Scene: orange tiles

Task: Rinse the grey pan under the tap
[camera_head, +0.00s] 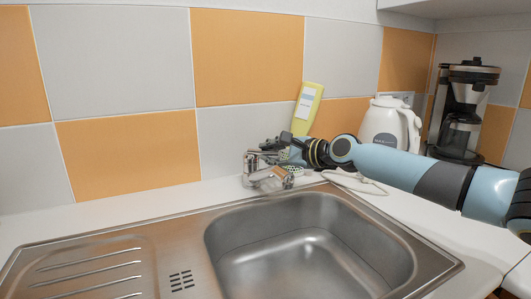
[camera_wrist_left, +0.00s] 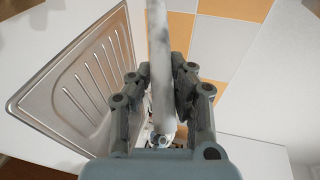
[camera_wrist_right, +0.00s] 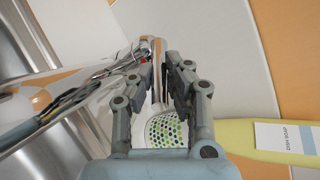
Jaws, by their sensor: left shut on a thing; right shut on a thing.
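In the left wrist view my left gripper (camera_wrist_left: 160,64) is shut on a long, mottled grey piece, which I take for the grey pan (camera_wrist_left: 155,25) seen edge-on. The rest of the pan is hidden, and neither the pan nor my left gripper shows in the head view. The chrome tap (camera_head: 266,178) stands at the back edge of the sink (camera_head: 300,250). My right gripper (camera_head: 270,151) is at the top of the tap. In the right wrist view my right gripper (camera_wrist_right: 158,62) is shut on a shiny metal part, seemingly the tap lever (camera_wrist_right: 158,82). No water stream shows.
A yellow dish soap bottle (camera_head: 307,108) leans by the tiled wall. A white kettle (camera_head: 391,123) and a coffee maker (camera_head: 463,110) stand at the back right. A green-dotted white thing (camera_wrist_right: 165,130) is close to my right gripper. The basin and ribbed drainboard (camera_head: 85,270) are empty.

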